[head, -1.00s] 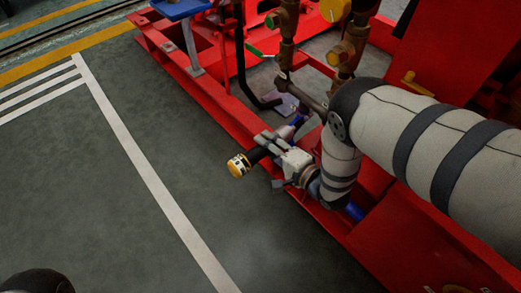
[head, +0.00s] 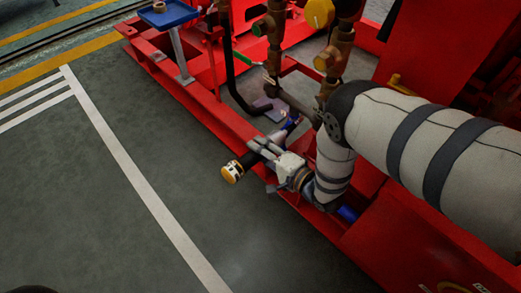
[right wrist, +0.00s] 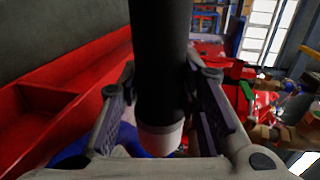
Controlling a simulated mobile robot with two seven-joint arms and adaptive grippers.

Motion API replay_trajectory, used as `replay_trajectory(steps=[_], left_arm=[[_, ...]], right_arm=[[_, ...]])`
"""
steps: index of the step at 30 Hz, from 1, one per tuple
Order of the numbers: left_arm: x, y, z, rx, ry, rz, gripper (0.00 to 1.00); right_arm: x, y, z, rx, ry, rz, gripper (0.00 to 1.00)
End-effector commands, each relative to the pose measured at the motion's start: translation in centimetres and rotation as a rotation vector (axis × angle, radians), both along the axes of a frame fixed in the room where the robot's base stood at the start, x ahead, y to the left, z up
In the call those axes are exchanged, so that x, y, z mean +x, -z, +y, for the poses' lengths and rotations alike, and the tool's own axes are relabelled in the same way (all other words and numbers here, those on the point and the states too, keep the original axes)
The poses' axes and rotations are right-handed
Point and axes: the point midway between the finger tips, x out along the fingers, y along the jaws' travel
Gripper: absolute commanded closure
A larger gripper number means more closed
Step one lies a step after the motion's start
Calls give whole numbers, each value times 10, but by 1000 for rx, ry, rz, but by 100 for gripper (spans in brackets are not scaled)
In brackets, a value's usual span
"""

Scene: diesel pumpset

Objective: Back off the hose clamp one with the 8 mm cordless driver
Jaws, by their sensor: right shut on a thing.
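My right gripper (head: 262,152) is shut on the cordless driver (head: 232,171), a black cylinder with a yellow end at the left. A blue part (head: 292,122) shows beyond the fingers, towards the pipes; I cannot tell exactly how it joins the driver. In the right wrist view the black driver body (right wrist: 158,60) stands between the two fingers (right wrist: 160,100), with a pale end below. The gripper is low over the edge of the red skid. I cannot make out hose clamp one or whether the driver touches it. My left gripper is not in view.
The red skid frame (head: 205,108) runs diagonally under the gripper. Brown pipes with valves (head: 338,50) and a black bent pipe (head: 232,85) stand just behind. A blue tray (head: 168,14) on a post is at the upper left. The grey floor (head: 90,200) at left is clear.

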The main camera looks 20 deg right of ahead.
Motion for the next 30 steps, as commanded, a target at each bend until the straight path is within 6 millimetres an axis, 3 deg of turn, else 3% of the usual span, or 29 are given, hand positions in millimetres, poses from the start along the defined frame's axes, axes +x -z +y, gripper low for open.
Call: replay_trajectory(steps=[30], left_arm=[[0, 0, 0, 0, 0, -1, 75]], right_arm=[[4, -2, -7, 1, 1, -5, 100]])
